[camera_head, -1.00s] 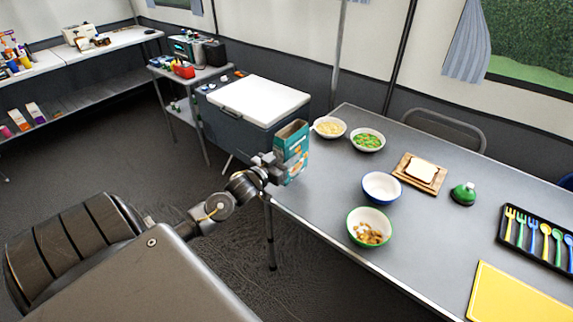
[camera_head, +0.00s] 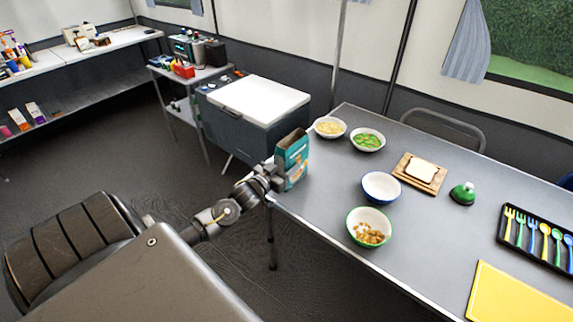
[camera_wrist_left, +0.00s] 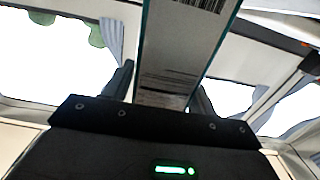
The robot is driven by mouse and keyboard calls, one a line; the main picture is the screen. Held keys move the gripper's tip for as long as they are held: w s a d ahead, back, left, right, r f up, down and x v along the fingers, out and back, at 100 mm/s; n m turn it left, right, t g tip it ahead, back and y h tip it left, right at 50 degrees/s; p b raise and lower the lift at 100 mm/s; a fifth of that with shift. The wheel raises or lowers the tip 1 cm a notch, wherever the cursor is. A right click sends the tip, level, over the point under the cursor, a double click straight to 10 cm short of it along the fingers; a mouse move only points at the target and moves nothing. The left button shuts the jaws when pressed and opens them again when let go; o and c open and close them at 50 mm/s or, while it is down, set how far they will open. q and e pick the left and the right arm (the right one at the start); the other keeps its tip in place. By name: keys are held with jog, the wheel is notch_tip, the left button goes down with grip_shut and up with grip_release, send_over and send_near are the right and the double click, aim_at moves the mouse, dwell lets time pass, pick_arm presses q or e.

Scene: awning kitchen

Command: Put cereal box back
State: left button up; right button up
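The teal cereal box (camera_head: 293,160) is at the left edge of the grey table in the head view, slightly tilted. My left gripper (camera_head: 277,171) is shut on it from the left side. In the left wrist view the narrow side of the cereal box (camera_wrist_left: 175,70) stands between the two fingers of my left gripper (camera_wrist_left: 163,92). I cannot tell whether the box's base touches the table or hangs just above it. My right gripper is not in view.
The table (camera_head: 325,200) holds a bowl of cereal pieces (camera_head: 369,229), an empty bowl (camera_head: 381,187), other food bowls, bread on a board (camera_head: 421,171) and a cutlery tray (camera_head: 538,240). A white-lidded cooler (camera_head: 258,100) stands behind the box. Shelving (camera_head: 90,90) is at far left.

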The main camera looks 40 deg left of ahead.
pick_arm(q)
jog(key=shift+o, duration=0.9)
jog(key=shift+r, duration=0.25)
jog(key=s, duration=1.2)
jog(key=shift+d+b, duration=0.15)
jog(key=shift+b, duration=0.25)
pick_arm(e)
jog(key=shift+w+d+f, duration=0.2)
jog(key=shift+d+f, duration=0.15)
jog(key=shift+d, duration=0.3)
